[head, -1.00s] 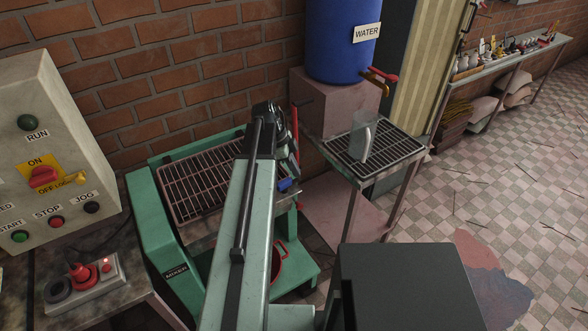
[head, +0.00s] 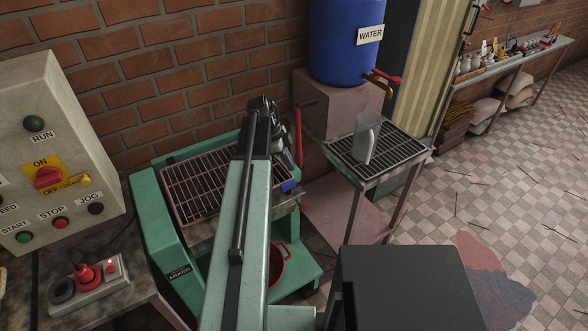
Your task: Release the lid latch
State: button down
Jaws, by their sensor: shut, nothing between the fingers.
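The green mixer (head: 180,273) stands against the brick wall, left of centre. Its barred grid lid (head: 200,188) lies down over the top. A small blue part (head: 289,186) sits at the lid's right front corner; it may be the latch, but it is too small to tell its position. My arm crosses in front of the mixer and hides part of the lid. My gripper (head: 286,158) is beyond the arm's end, close above the blue part, shut and empty. It is mostly hidden, and contact cannot be told.
A red lever (head: 298,137) rises at the mixer's right. A red pot (head: 277,266) is beneath. A grated stand (head: 349,165) with a clear jug (head: 366,140) is right, below a blue water tank (head: 345,45). A control panel (head: 60,160) stands left. Tiled floor is open at right.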

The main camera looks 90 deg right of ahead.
notch_tip(320, 180, up, 9)
jog(key=w+d+p, duration=0.1)
jog(key=d+p, duration=0.1)
jog(key=p, duration=0.5)
jog(key=shift+w+d, duration=0.2)
jog(key=shift+w, duration=0.2)
